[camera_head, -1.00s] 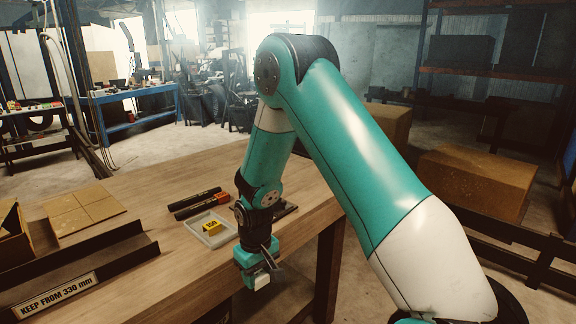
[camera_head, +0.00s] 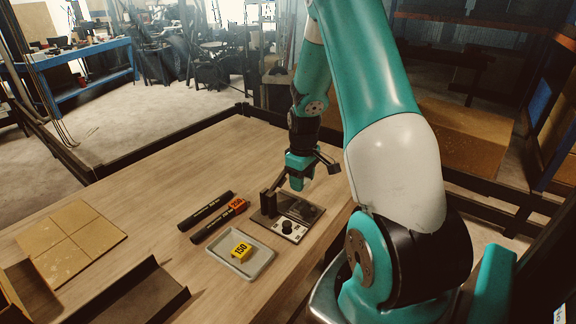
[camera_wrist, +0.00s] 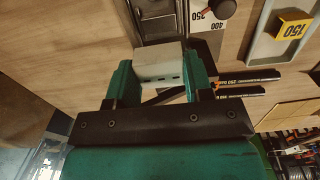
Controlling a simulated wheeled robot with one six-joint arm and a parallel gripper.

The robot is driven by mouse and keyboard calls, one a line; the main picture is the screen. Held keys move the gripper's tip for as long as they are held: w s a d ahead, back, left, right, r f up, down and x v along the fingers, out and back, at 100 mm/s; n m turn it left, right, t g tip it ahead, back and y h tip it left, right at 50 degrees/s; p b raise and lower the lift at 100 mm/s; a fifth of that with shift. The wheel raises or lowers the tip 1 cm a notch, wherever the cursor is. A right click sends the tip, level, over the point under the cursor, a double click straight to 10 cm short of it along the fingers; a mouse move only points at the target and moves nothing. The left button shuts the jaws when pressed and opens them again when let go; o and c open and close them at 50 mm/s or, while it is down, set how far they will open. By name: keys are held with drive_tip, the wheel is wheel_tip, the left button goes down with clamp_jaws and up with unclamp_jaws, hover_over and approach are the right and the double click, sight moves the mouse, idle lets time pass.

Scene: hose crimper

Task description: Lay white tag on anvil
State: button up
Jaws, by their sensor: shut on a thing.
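The white tag (camera_wrist: 160,66) is a pale block held between the two green fingers of my gripper (camera_wrist: 162,84) in the wrist view. In the head view, my gripper (camera_head: 298,184) points down over the far side of the hose crimper (camera_head: 303,208), a dark plate with an upright black post, a lever and a white-labelled dial panel. The crimper also shows just beyond the tag in the wrist view (camera_wrist: 157,22). The tag appears above the crimper; I cannot tell whether it touches. The anvil is not clearly distinguishable and may be hidden behind the gripper and tag.
A grey tray (camera_head: 262,258) holding a yellow 150 tag (camera_head: 241,251) lies beside the crimper. A cardboard sheet (camera_head: 70,240) and dark channel (camera_head: 130,295) are farther left.

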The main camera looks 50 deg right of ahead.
sight(302, 206)
drive_tip(key=shift+w+f, duration=0.1)
wheel_tip(302, 206, down, 8)
drive_tip(key=b, duration=0.6)
drive_tip(key=shift+r, duration=0.2)
drive_tip(key=shift+s, duration=0.2)
